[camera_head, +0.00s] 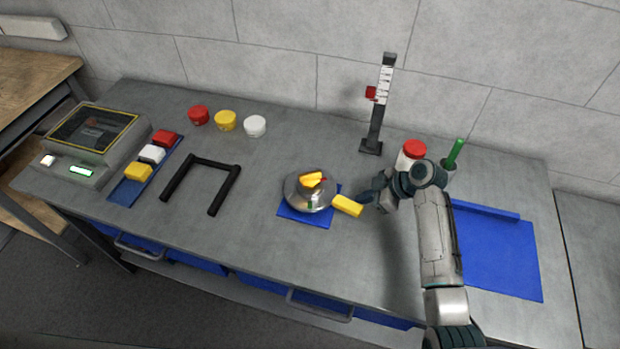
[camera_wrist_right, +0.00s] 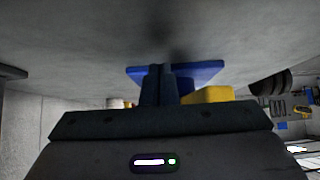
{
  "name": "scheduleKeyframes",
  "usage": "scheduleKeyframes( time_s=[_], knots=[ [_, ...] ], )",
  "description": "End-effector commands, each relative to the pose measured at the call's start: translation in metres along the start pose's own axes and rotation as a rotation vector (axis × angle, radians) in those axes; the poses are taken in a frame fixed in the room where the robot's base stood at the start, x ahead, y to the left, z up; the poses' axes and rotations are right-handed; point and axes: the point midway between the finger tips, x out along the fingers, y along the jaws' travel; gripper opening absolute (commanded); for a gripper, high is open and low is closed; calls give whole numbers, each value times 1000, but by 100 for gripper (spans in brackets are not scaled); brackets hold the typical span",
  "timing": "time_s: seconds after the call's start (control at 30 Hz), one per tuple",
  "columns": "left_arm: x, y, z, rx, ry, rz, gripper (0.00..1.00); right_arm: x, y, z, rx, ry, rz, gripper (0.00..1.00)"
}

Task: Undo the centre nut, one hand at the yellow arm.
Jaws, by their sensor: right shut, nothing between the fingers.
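The round silver hub (camera_head: 300,196) sits on a blue mat (camera_head: 293,213) in the middle of the bench. A yellow piece (camera_head: 312,179) with some red lies over its centre; I cannot make out the nut itself. The yellow arm (camera_head: 348,206) sticks out to the right of the hub. My right gripper (camera_head: 364,197) is shut and empty, just right of the yellow arm's end and apart from it. In the right wrist view the closed fingers (camera_wrist_right: 160,84) show in front of the blue mat (camera_wrist_right: 204,72), with the yellow arm (camera_wrist_right: 211,95) beside them. My left gripper is not in view.
A black frame (camera_head: 202,161) lies left of the hub. Several coloured lidded tubs stand behind, including a white one (camera_head: 255,127). A scale post (camera_head: 376,120) stands at the back. A red-lidded jar (camera_head: 413,150) is behind my right arm. A blue tray (camera_head: 500,250) lies at right.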

Motion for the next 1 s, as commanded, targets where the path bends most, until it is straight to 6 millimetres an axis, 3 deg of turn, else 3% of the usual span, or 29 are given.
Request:
scheduleKeyframes(
  time_s=[0.77,1.0],
  knots=[
    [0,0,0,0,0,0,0,4,-23,-4,0,0,0,0],
    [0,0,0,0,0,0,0,4,-21,-4,0,0,0,0]
  ],
)
